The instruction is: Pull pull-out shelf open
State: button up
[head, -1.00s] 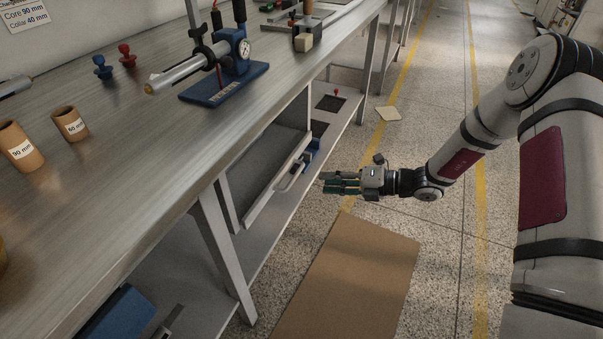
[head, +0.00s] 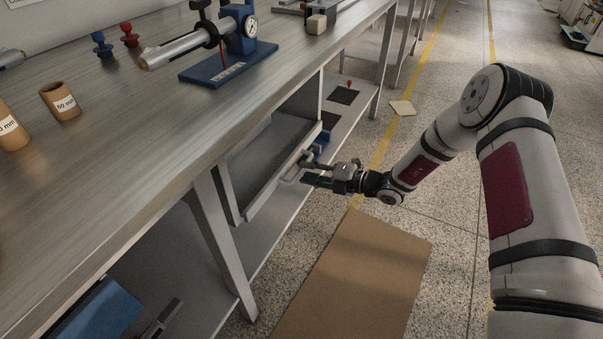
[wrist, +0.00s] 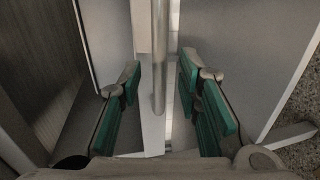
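The pull-out shelf (head: 255,204) is a pale grey tray under the workbench, with a light front edge and a bar handle (head: 288,178). My gripper (head: 309,172) is at the shelf's front, beside the handle. In the wrist view, my gripper (wrist: 159,88) is open, with green-padded fingers on both sides of the metal handle bar (wrist: 160,45). Gaps show between the bar and the pads. The shelf's pale front edge (wrist: 153,130) runs below the bar. In the head view, my gripper partly hides the handle's far end.
The steel workbench (head: 130,165) stands above the shelf, with its leg (head: 222,240) nearer me. A blue-based gauge device (head: 225,65) and cardboard cores (head: 60,101) are on top. A brown mat (head: 350,275) lies on the floor in front, with open floor beyond.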

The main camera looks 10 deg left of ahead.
jog(key=shift+b+x, duration=0.3)
jog(key=shift+x, duration=1.1)
grip_shut()
jog(key=f+p+v, duration=0.2)
jog(key=f+v, duration=0.1)
jog(key=v, duration=1.3)
jog(key=d+f+p+v, duration=0.1)
jog(key=f+v, duration=0.3)
jog(key=v, duration=1.2)
jog(key=shift+s+d+p, duration=0.35)
jog(key=shift+d+p, duration=0.2)
jog(key=shift+p, duration=0.05)
jog(key=shift+r, duration=0.1)
grip_release()
